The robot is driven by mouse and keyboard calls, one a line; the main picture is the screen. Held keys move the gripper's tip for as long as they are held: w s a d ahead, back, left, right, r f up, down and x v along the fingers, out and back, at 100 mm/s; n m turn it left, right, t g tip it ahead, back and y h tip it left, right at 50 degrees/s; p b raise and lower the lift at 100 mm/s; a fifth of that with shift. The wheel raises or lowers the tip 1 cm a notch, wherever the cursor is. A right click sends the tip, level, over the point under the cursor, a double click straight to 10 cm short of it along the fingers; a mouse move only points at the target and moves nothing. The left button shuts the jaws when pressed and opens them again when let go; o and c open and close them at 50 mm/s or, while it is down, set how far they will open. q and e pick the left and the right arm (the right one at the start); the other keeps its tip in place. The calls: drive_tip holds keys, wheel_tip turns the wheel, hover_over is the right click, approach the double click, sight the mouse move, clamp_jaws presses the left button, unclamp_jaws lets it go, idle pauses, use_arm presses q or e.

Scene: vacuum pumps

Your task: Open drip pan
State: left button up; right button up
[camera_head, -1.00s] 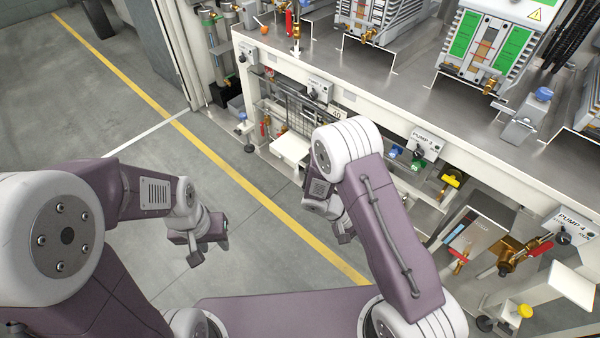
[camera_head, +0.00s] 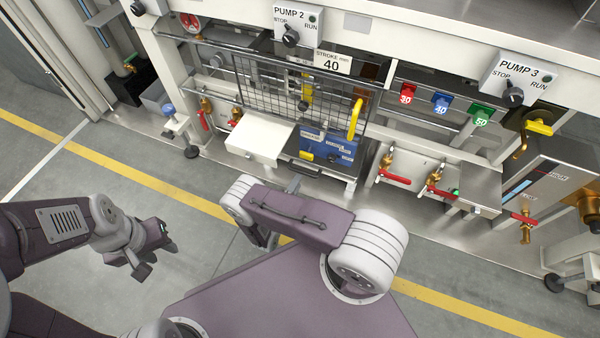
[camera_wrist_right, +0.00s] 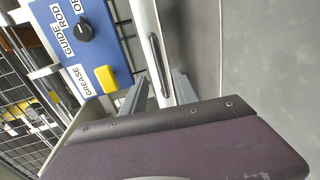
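In the right wrist view, a white front panel (camera_wrist_right: 147,30) with a long dark slot-like handle (camera_wrist_right: 158,65) runs down beside the blue control panel (camera_wrist_right: 85,45); it appears to be the drip pan's front. My right gripper (camera_wrist_right: 160,88) is open, one finger on each side of this white panel, with the handle between them. Contact cannot be told. In the head view the right gripper is mostly hidden behind my arm, below the blue panel (camera_head: 328,150) under Pump 2. My left gripper (camera_head: 156,257) is open and empty above the floor at left.
A white box-like shelf (camera_head: 258,137) sticks out left of the blue panel. A wire mesh guard (camera_head: 285,85) stands above it. Red-handled valves (camera_head: 393,178) are to the right. The floor (camera_head: 70,155) in front is clear.

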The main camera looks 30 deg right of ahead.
sight(303, 172)
drive_tip(key=b+x, duration=0.1)
drive_tip(key=x, duration=0.1)
drive_tip(key=b+x, duration=0.1)
drive_tip(key=x, duration=0.1)
drive_tip(key=b+x, duration=0.1)
drive_tip(key=x, duration=0.1)
drive_tip(key=shift+d+f+b, duration=0.2)
drive_tip(key=shift+f+b, duration=0.15)
drive_tip(key=shift+b, duration=0.05)
drive_tip(key=shift+w+d+r, duration=0.15)
drive_tip(key=shift+w+d, duration=0.05)
drive_tip(key=shift+w, duration=0.05)
clamp_jaws()
idle(0.7)
